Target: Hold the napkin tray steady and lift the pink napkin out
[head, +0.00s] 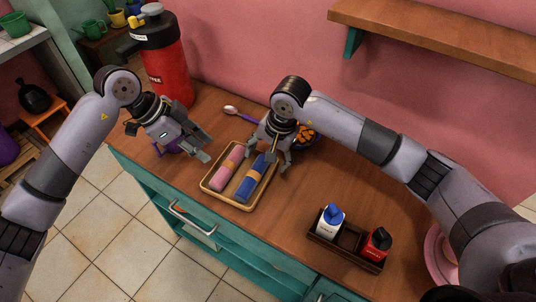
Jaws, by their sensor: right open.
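The napkin tray (248,208) is a shallow light-wood tray on the counter, near its front edge. The pink napkin (223,179) lies rolled in its left half, with an orange band round its middle. A rolled blue napkin (245,188) with a similar band lies beside it on the right. My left gripper (207,147) is empty, left of and behind the tray, its fingers apart. My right gripper (267,161) is open over the tray's far right end, near the blue napkin's far end. Whether it touches the tray or napkin I cannot tell.
A red dispenser (167,65) stands at the back left. A purple-handled spoon (240,115) and a dark bowl of orange pieces (305,138) are behind the tray. A dark caddy (345,243) with two bottles stands front right. A wooden shelf (440,35) overhangs the back right.

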